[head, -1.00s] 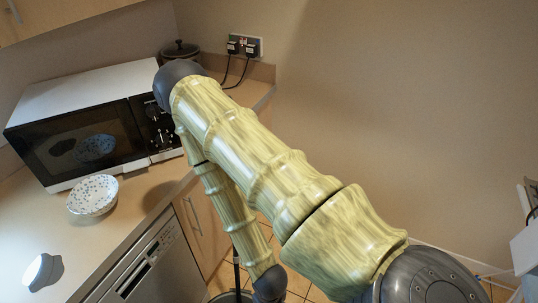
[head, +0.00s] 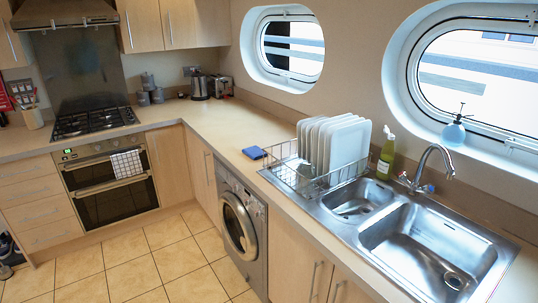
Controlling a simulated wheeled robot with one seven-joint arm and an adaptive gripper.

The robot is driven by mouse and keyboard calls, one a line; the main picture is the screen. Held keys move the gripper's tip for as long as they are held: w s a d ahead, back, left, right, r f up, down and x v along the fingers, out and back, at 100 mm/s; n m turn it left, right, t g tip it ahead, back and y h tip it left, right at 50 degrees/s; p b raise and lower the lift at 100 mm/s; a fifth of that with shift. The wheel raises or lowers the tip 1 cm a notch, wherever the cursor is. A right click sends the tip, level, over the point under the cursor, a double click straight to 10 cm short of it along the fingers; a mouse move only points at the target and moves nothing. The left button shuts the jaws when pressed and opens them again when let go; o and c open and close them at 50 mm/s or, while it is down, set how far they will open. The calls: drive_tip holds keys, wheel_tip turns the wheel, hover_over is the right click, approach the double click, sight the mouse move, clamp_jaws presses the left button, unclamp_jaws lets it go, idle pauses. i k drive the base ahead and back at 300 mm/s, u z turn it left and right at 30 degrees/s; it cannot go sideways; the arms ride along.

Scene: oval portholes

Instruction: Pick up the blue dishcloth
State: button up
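The blue dishcloth (head: 254,152) lies folded and small on the countertop in the head view. It is just left of the wire dish rack, above the washing machine. My gripper is not in view now, and no part of my arm shows in this frame.
The dish rack (head: 292,172) holds several white plates (head: 335,142) beside the steel sink (head: 428,240). A green soap bottle (head: 386,155) and a tap (head: 437,160) stand behind. The counter (head: 222,122) left of the cloth is clear. Tiled floor (head: 160,255) lies open before the washing machine (head: 240,225).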

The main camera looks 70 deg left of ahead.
sight(254, 152)
drive_tip(key=u, duration=2.5)
